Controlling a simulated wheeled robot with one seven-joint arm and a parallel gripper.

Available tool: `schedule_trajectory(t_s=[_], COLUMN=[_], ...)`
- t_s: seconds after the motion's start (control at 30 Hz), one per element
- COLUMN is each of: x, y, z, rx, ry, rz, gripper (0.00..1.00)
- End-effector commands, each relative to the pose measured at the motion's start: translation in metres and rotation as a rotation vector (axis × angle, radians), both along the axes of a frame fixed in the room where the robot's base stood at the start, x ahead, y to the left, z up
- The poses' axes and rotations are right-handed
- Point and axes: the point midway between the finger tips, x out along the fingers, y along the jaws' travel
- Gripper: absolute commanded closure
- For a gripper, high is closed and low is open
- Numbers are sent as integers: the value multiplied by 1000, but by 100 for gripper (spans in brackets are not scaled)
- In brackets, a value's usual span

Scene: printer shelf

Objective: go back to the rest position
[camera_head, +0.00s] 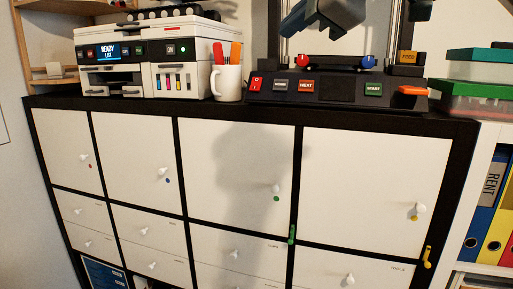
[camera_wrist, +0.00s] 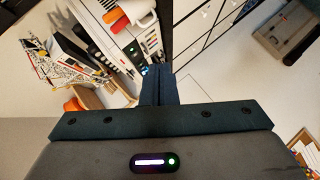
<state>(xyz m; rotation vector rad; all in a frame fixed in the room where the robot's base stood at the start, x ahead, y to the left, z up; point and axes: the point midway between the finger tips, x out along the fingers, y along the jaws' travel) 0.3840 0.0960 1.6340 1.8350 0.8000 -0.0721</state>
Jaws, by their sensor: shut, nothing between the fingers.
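My gripper (camera_wrist: 157,84) shows in the wrist view with its dark fingers together and nothing between them. Past the fingertips the wrist view shows a pale surface, with no contact visible. In the head view a dark blue-grey piece of my arm hangs at the top, right of centre, in front of the machine on the cabinet.
A black-framed cabinet (camera_head: 258,113) with closed white doors and drawers fills the head view. Binders (camera_head: 484,215) stand right.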

Motion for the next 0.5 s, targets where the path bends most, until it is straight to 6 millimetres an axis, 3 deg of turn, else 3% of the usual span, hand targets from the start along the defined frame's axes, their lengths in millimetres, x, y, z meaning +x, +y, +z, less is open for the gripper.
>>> schedule_trajectory(t_s=[0.27, 0.5], x=[11, 20], y=[-4, -16], z=[-43, -100], rx=[74, 161], ry=[140, 301], rz=[-92, -234], gripper=[100, 100])
